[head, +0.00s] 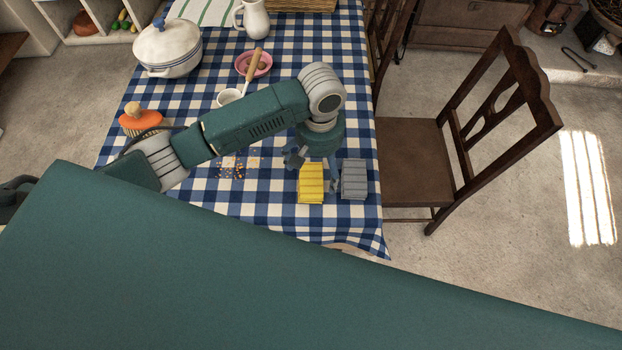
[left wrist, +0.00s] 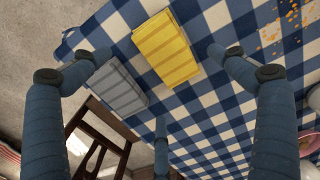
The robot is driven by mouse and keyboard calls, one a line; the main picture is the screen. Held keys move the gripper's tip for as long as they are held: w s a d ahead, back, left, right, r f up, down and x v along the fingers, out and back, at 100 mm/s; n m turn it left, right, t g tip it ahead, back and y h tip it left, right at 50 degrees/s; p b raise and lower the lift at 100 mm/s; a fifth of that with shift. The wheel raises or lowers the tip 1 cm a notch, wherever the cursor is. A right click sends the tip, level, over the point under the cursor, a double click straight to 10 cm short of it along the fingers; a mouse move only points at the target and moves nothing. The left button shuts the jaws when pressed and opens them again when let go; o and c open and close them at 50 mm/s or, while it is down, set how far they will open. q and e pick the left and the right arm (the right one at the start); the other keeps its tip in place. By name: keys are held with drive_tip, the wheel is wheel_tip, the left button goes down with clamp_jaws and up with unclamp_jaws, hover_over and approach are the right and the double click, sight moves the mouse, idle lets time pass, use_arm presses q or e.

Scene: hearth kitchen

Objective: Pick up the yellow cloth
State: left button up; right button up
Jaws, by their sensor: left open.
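The yellow cloth (head: 311,190) lies folded on the blue and white checked tablecloth, near its front edge. A folded grey cloth (head: 354,181) lies just right of it. My left gripper (head: 318,174) is over the far part of the yellow cloth and partly hides it, along with the gap to the grey one. In the left wrist view the yellow cloth (left wrist: 166,50) and the grey cloth (left wrist: 118,87) both lie between the spread fingers, which hold nothing. Whether the fingers touch either cloth cannot be told. My right gripper is not in view.
Orange crumbs (head: 236,170) lie left of the cloths. A brush (head: 141,119), a lidded white pot (head: 168,48), a pink bowl (head: 262,70), a small white cup (head: 229,97) and a white jug (head: 255,19) stand farther off. A wooden chair (head: 415,163) stands at the table's right side.

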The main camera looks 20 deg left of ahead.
sight(316, 180)
use_arm(q)
drive_tip(key=shift+f, duration=0.3)
drive_tip(key=f, duration=0.1)
drive_tip(key=f+p, duration=0.1)
drive_tip(key=f, duration=0.2)
drive_tip(key=shift+s+a+f, duration=0.2)
drive_tip(key=shift+s, duration=0.1)
drive_tip(key=shift+f, duration=0.25)
drive_tip(key=shift+c, duration=1)
drive_tip(key=c, duration=1)
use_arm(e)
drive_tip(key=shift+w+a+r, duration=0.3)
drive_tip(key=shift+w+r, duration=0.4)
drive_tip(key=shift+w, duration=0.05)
